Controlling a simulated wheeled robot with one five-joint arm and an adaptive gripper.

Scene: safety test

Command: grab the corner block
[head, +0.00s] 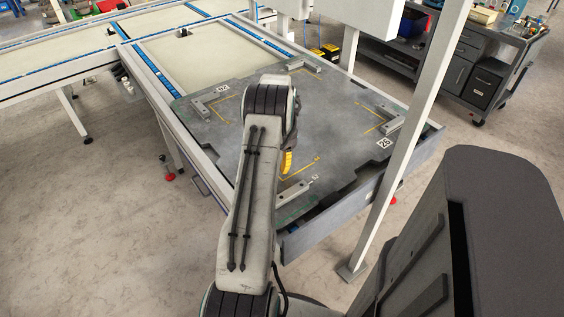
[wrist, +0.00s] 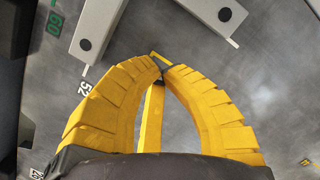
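Grey L-shaped corner blocks sit on the dark grey plate (head: 330,115): one at the left (head: 208,105), one at the back (head: 305,64), one at the right (head: 388,122) and one at the front (head: 297,191). My gripper (wrist: 162,70) has yellow ribbed fingers whose tips come together, with nothing held between them. In the head view it shows only partly, as yellow beside my arm, above the plate near the front block. In the wrist view, a grey corner block with dark round holes (wrist: 97,28) lies beyond the fingertips, apart from them. Its middle is cut off at the top edge.
The plate has painted yellow lines and number marks. A white post (head: 410,140) stands at its right side. Conveyor lanes with pale tops (head: 200,55) run behind and left. A grey tool cart (head: 470,55) stands at the back right.

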